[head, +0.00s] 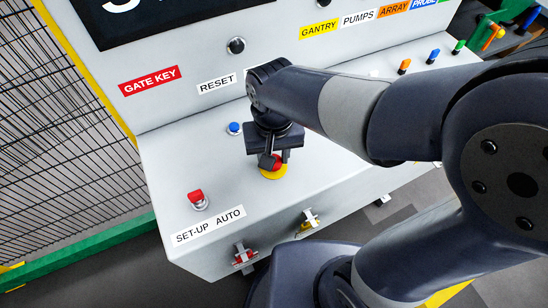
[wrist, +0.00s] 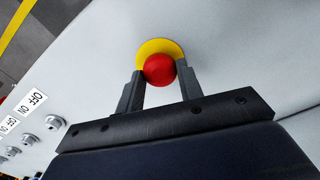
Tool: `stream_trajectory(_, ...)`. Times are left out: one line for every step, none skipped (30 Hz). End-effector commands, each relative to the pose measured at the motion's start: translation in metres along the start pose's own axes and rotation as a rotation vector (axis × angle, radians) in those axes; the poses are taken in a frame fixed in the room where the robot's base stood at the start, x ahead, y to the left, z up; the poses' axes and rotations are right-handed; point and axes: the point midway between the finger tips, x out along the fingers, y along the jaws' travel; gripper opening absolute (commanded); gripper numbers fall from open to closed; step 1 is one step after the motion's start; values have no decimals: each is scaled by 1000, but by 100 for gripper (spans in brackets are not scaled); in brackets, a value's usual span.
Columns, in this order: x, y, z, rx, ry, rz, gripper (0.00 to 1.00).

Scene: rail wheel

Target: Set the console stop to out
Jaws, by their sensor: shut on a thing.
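The console stop is a red mushroom button (wrist: 159,69) on a round yellow base (wrist: 150,47), set in the light grey console top. In the head view the red button (head: 277,161) shows only partly between my fingers, above its yellow base (head: 273,173). My gripper (head: 272,160) points down over it. In the wrist view my gripper (wrist: 146,88) has one finger on each side of the red button, shut on it. I cannot tell from these frames whether the button is pressed in or out.
A blue button (head: 235,128) sits behind and left of my gripper. A red selector (head: 197,198) stands by the SET-UP/AUTO label (head: 209,225). Coloured switches (head: 404,66) line the back right. Mesh fencing (head: 62,130) borders the left.

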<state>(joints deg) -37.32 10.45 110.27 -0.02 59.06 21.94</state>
Motion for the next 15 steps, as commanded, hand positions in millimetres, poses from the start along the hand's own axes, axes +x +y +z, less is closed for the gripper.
stream_trajectory(3, 1, 2, 39, -8, 2, 8)
stream_trajectory(3, 1, 2, 67, -8, 3, 8)
stream_trajectory(3, 1, 2, 105, -9, 3, 8)
stream_trajectory(3, 1, 2, 131, -10, 4, 8)
stream_trajectory(4, 1, 3, 155, -10, 4, 8)
stream_trajectory(4, 1, 3, 182, -11, 4, 8)
stream_trajectory(4, 1, 3, 199, -11, 5, 8)
stream_trajectory(5, 1, 3, 210, -11, 5, 8)
stream_trajectory(5, 1, 3, 220, -12, 5, 8)
stream_trajectory(6, 1, 3, 223, -12, 5, 8)
stream_trajectory(6, 1, 3, 224, -12, 5, 8)
stream_trajectory(6, 1, 3, 224, -13, 5, 8)
stream_trajectory(6, 1, 3, 223, -13, 6, 8)
stream_trajectory(6, 1, 3, 223, -13, 6, 8)
stream_trajectory(6, 1, 3, 223, -13, 6, 8)
